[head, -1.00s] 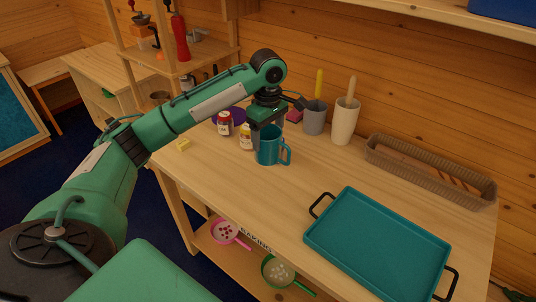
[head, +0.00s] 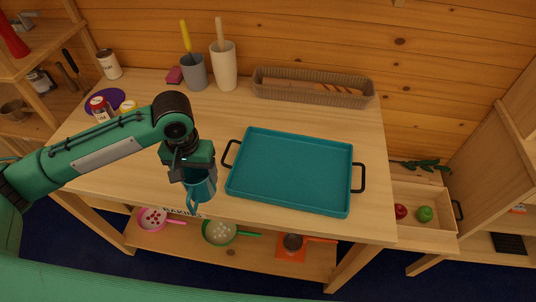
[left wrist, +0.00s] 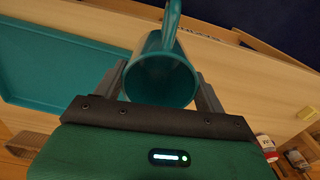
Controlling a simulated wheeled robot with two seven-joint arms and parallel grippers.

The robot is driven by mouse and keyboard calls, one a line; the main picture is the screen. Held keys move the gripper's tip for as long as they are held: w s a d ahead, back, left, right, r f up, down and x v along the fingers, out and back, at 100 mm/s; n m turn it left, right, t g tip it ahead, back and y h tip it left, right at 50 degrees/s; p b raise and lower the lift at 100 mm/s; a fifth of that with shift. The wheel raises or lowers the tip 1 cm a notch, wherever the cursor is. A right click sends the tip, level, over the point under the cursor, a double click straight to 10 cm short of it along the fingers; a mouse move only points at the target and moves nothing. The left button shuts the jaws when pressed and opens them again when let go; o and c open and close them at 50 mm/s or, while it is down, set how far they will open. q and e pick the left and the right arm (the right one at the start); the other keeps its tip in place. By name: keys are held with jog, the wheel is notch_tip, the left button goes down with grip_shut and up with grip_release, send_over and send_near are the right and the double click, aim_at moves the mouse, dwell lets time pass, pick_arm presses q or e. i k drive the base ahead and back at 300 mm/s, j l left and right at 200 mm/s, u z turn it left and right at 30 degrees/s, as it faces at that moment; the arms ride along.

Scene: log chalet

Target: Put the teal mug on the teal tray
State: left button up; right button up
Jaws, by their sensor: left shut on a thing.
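The teal mug (head: 201,189) is held by my left gripper (head: 194,176), which is shut on it. The mug hangs just left of the tray, near the front edge of the table, with its handle toward the front. In the left wrist view the mug (left wrist: 161,78) sits between the two fingers (left wrist: 160,90), its open mouth facing the camera. The teal tray (head: 290,170) lies flat and empty on the table, with a black handle at each end. The tray (left wrist: 60,65) also shows at the left of the left wrist view. My right gripper is not in view.
A wicker basket with bread (head: 312,91) stands along the back wall. A white utensil holder (head: 224,68) and a grey one (head: 194,73) stand at the back left. The wooden table (head: 370,130) is clear around the tray.

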aim_at(259, 161)
jog(key=i+j, duration=0.1)
jog(key=j, duration=0.3)
jog(key=i+j+z, duration=0.1)
jog(key=j, duration=0.25)
jog(key=i+j, duration=0.15)
jog(key=j, duration=0.25)
jog(key=i+j+z, duration=0.1)
jog(key=j, duration=0.3)
jog(key=z, duration=1.55)
